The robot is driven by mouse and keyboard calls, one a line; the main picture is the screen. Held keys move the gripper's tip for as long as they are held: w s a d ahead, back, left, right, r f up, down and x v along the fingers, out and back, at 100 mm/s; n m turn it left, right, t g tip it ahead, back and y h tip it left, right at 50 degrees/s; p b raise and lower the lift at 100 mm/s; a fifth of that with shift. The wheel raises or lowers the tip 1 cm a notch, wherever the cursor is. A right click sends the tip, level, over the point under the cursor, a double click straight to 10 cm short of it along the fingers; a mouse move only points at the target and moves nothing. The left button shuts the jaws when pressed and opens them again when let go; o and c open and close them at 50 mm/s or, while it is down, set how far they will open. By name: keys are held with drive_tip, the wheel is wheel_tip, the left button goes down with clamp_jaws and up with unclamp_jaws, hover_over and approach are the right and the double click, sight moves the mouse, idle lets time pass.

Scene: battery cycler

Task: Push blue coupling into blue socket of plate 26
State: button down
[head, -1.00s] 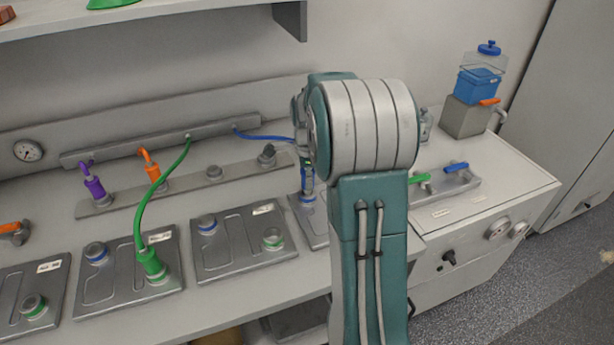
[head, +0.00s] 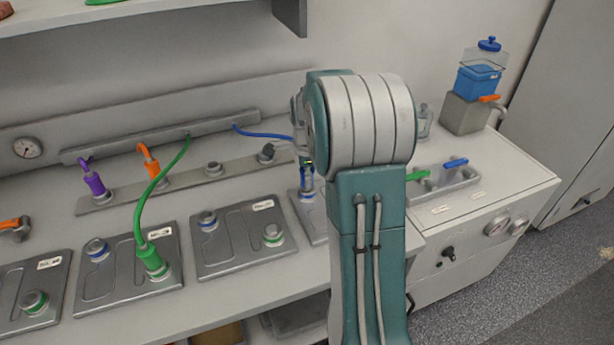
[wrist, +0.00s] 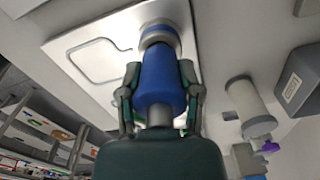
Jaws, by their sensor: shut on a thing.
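My gripper (wrist: 158,88) is shut on the blue coupling (wrist: 158,72) in the wrist view, one finger on each side. The coupling's front end is lined up with the blue-ringed socket (wrist: 160,34) on a grey plate (wrist: 78,36) and looks in contact with it. I cannot tell how deep it sits. In the head view the coupling (head: 306,178) stands about upright over the socket (head: 307,194) of the rightmost plate (head: 303,216). My arm hides the gripper mostly and much of that plate, and its number does not show.
A blue hose (head: 265,136) runs from the back rail behind my arm. A green coupling (head: 152,262) with a hose sits in a plate at left. Another plate (head: 238,238) has empty blue and green sockets. Purple (head: 94,183) and orange (head: 150,166) couplings stand on the parking rail.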

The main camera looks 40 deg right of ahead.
drive_tip(key=shift+f, duration=0.5)
drive_tip(key=shift+c, duration=1)
unclamp_jaws()
drive_tip(key=shift+o, duration=1)
